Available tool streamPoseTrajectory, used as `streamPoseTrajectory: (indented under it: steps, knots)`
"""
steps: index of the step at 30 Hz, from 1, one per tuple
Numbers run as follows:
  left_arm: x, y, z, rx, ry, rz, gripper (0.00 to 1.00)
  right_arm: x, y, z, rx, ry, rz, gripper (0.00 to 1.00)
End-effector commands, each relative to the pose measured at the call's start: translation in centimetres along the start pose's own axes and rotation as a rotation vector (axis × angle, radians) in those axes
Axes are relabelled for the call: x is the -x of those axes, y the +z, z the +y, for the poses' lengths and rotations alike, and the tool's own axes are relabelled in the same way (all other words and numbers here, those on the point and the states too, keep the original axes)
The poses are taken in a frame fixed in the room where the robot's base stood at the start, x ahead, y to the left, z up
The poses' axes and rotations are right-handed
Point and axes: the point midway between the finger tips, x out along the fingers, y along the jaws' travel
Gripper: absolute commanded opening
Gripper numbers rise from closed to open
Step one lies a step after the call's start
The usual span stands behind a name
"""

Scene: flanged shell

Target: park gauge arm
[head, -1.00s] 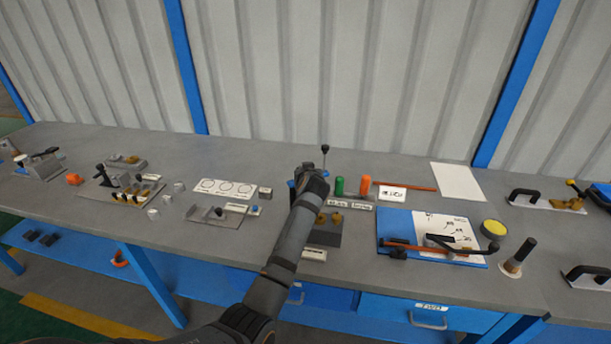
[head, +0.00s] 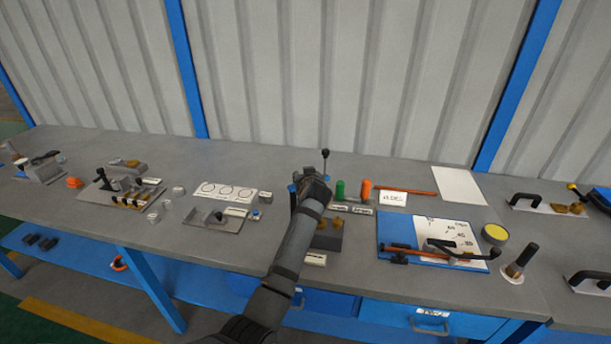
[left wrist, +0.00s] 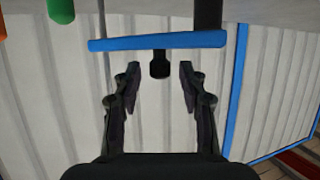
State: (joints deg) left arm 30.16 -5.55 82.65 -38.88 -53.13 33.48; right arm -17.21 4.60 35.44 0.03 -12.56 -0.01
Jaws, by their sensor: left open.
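My left gripper (head: 311,183) is over the middle of the bench in the head view, hiding much of what stands behind it. In the left wrist view my gripper (left wrist: 160,72) is open, its fingers apart. A blue bar (left wrist: 120,43), which may be the gauge arm, crosses just beyond the fingertips. A short black knob (left wrist: 160,64) sticks out from the bar and lies between the fingertips in the picture; I cannot tell contact. A dark post (left wrist: 208,14) stands at the bar's right part. In the head view a black ball-topped stem (head: 325,155) rises behind the gripper. My right gripper is not in view.
A green cylinder (head: 340,190) and an orange cylinder (head: 365,190) stand close to the right of my gripper. A blue board (head: 395,226) with a scale sheet lies farther right. A grey fixture (head: 212,218) is to the left. The bench behind is mostly clear.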

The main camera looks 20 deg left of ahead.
Motion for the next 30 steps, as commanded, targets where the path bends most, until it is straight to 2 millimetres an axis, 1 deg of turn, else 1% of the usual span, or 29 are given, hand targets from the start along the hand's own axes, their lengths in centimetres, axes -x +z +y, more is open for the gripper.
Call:
streamPoseTrajectory:
  steps: [3,6,9,13,25,26,28,29,30]
  knots:
    - [2.4,0.1,0.1,0.005,0.003,0.0,0.42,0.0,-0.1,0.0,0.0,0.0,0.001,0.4]
    - [4.2,0.1,0.1,0.006,0.003,-0.002,0.42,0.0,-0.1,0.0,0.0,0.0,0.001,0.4]
    - [5.5,0.1,0.1,0.004,0.002,-0.002,0.42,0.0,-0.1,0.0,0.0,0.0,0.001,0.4]
    - [6.2,0.1,0.0,0.002,0.001,-0.001,0.42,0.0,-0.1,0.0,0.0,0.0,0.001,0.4]
    - [6.2,0.1,0.0,0.001,0.0,-0.003,0.42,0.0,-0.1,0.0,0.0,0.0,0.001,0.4]
    - [6.2,0.4,-0.2,-0.001,-0.001,-0.008,0.42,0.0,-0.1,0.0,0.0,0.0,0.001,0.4]
    - [6.3,2.2,-1.2,-0.011,-0.005,-0.041,0.42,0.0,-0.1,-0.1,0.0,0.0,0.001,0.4]
    - [6.5,3.4,-1.9,-0.021,-0.007,-0.065,0.42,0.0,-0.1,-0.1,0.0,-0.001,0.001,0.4]
    - [6.8,5.6,-3.2,-0.037,-0.01,-0.107,0.42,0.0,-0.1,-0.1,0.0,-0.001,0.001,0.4]
